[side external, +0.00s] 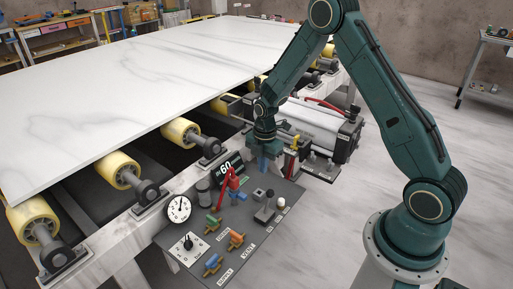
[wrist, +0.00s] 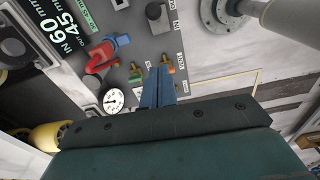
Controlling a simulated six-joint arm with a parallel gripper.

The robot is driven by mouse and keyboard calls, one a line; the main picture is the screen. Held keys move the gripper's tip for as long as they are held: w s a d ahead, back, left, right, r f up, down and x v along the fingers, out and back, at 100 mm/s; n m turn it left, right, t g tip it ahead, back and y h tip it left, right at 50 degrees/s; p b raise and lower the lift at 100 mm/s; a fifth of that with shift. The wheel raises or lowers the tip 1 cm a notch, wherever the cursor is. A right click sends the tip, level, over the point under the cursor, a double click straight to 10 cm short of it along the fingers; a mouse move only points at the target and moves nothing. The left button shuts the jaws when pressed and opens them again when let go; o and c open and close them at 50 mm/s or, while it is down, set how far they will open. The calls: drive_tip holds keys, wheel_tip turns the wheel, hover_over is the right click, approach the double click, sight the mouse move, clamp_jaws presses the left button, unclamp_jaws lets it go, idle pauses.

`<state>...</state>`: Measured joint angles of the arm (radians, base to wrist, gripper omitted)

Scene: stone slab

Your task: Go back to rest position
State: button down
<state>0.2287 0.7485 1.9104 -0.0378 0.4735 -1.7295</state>
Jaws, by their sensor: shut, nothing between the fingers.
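My gripper (side external: 263,165) hangs above the far end of a grey control panel (side external: 215,262), near a red lever (side external: 229,182) and a small display reading 60 (side external: 226,167). Its blue fingers are together and hold nothing. In the wrist view the shut fingers (wrist: 160,80) point at the panel, with the red handle (wrist: 100,58) to their left. I cannot tell from these views how far the fingertips are from the panel.
A white stone slab (side external: 130,75) lies on yellow rollers (side external: 118,170) to the left. A roller unit (side external: 318,130) stands behind my gripper.

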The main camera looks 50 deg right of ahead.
drive_tip(key=s+a+r+m+t, duration=0.1)
drive_tip(key=s+a+r+m, duration=0.15)
drive_tip(key=r, duration=0.45)
drive_tip(key=s+a+r+m+t, duration=0.1)
drive_tip(key=s+r+m, duration=0.15)
drive_tip(key=r, duration=0.45)
drive_tip(key=s+a+r+m, duration=0.2)
drive_tip(key=r+m, duration=0.1)
drive_tip(key=r, duration=0.4)
drive_tip(key=s+a+r+m+t, duration=0.1)
drive_tip(key=s+r+m, duration=0.3)
drive_tip(key=s, duration=0.5)
drive_tip(key=s+a+r+m+t, duration=0.2)
drive_tip(key=s+r+m, duration=0.3)
drive_tip(key=s, duration=0.4)
drive_tip(key=shift+s+a, duration=0.3)
drive_tip(key=shift+a, duration=0.05)
drive_tip(key=shift+w+m, duration=0.15)
drive_tip(key=shift+m, duration=0.15)
idle(1.9)
